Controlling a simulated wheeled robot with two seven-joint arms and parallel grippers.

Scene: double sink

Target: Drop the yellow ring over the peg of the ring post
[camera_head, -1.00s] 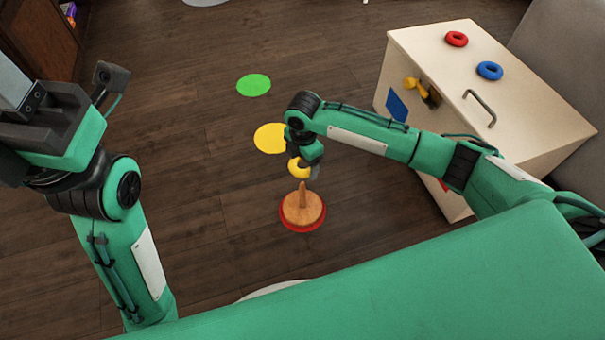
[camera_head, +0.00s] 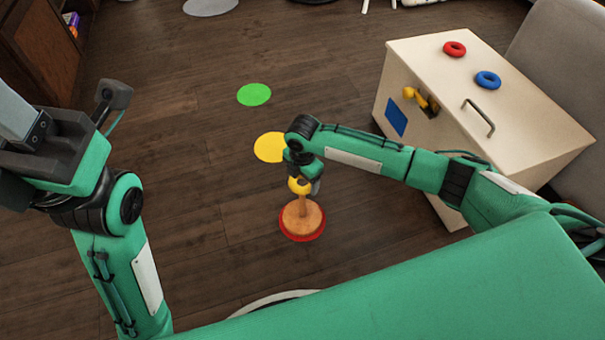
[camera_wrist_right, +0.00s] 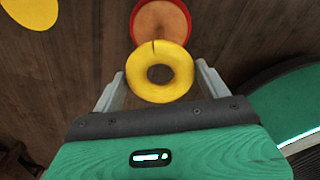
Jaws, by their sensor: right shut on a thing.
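The yellow ring (camera_head: 298,186) is held in my right gripper (camera_head: 303,180), close to the top of the peg (camera_head: 302,206) in the head view. The ring post (camera_head: 311,222) is wooden with a red rim and stands upright on the floor. In the right wrist view the ring (camera_wrist_right: 140,82) sits between the two grey fingers of the right gripper (camera_wrist_right: 159,75), its hole facing the camera. The post's base (camera_wrist_right: 160,19) shows just beyond it. I cannot tell whether the peg tip is inside the ring. My left gripper (camera_head: 30,130) is at the far left, its fingertips unclear.
A cream cabinet (camera_head: 470,90) stands at right with a red ring (camera_head: 455,48) and a blue ring (camera_head: 488,80) on top. A green disc (camera_head: 254,94) and a yellow disc (camera_head: 269,147) lie flat on the floor. The floor left of the post is clear.

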